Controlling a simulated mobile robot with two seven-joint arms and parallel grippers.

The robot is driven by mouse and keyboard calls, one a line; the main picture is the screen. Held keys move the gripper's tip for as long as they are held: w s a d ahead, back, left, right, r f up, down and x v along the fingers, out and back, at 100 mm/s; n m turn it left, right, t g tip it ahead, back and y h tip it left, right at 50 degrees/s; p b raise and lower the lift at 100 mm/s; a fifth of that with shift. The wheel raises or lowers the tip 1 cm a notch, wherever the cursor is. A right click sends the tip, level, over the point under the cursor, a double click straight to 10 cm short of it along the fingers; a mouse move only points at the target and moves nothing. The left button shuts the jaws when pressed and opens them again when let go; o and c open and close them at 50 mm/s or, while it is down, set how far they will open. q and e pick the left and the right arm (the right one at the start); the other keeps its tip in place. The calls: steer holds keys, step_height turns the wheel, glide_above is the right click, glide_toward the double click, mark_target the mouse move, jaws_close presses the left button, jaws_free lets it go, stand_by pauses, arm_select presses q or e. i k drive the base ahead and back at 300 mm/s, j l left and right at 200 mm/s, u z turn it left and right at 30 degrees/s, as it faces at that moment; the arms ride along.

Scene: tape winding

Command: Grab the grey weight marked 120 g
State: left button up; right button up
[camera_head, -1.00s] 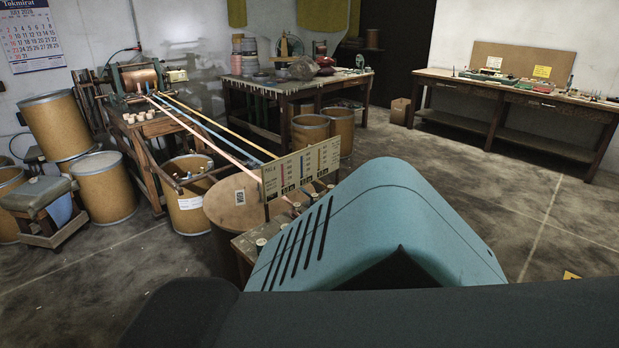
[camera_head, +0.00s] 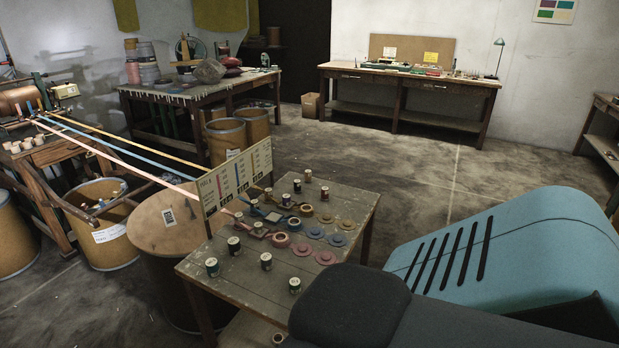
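A small worktable (camera_head: 336,260) stands in the middle of the head view. Several small dark cylinders with pale tops stand upright on it, such as one at the left edge (camera_head: 211,267), one near the front (camera_head: 266,261) and one at the back (camera_head: 308,176). Flat rings lie among them in brown (camera_head: 347,225), blue (camera_head: 337,240) and pink (camera_head: 325,258). Markings are too small to read, so I cannot tell which piece is the grey 120 g weight. Neither of my grippers is in view. The lower right of the picture is covered.
An upright chart board (camera_head: 236,185) stands along the table's left edge. Coloured tapes (camera_head: 115,153) run from it to a winding machine (camera_head: 18,102) at the left. Drums, including one with a lid (camera_head: 165,217), stand beside the table. The floor (camera_head: 440,180) behind and right is clear.

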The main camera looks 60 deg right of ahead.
mark_target(266, 260)
steer(key=i+j+z, duration=0.1)
steer(key=z, duration=0.35)
steer(key=i+j+z, duration=0.1)
steer(key=z, duration=0.35)
steer(key=i+j+z, duration=0.1)
steer(key=z, duration=0.35)
steer(key=i+j+z, duration=0.1)
steer(key=z, duration=0.25)
steer(key=j+z, duration=0.35)
steer(key=i+j+z, duration=0.1)
steer(key=z, duration=0.25)
steer(key=j+z, duration=0.35)
steer(key=j, duration=0.2)
steer(key=i, duration=0.05)
